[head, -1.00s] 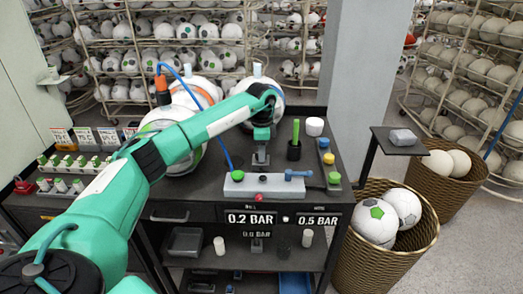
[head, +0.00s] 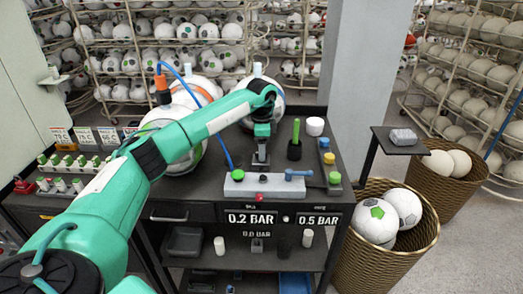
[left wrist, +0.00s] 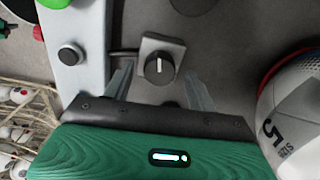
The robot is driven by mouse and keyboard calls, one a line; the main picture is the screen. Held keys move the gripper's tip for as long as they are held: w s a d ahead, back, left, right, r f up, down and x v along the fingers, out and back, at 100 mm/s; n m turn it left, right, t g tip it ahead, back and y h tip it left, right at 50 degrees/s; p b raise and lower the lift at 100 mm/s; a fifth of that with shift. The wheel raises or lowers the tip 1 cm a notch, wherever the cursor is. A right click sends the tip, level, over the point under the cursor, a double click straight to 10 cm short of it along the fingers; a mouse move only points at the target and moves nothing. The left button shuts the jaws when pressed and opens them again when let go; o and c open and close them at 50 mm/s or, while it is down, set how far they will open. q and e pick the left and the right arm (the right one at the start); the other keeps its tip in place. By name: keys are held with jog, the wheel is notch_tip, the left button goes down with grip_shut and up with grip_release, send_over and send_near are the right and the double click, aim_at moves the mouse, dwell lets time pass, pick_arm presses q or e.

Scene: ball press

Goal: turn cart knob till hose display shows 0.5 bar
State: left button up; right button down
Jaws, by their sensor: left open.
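The dark round knob (left wrist: 160,68) with a white pointer line sits on a small pale square base in the left wrist view. My left gripper (left wrist: 157,76) is open, with one finger on each side of the knob; I cannot tell whether they touch it. In the head view the left gripper (head: 262,160) points down at the cart top (head: 215,205) behind the grey block, and hides the knob. The cart front has a left display (head: 250,219) reading 0.2 BAR and a right display (head: 319,220) reading 0.5 BAR. Their small labels are too blurred to read. My right gripper is out of view.
The grey block (head: 270,187) with a blue lever (head: 298,173) lies just in front of the gripper. Balls (head: 172,122) stand behind my arm on the cart. A green-handled tool (head: 296,132) stands right of the gripper. A ball basket (head: 373,260) is beside the cart.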

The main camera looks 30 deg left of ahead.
pick_arm(q)
notch_tip(320, 180, up, 13)
jog(key=b, duration=0.3)
jog(key=shift+s+f, duration=0.1)
jog(key=shift+f, duration=0.05)
dwell(0.4)
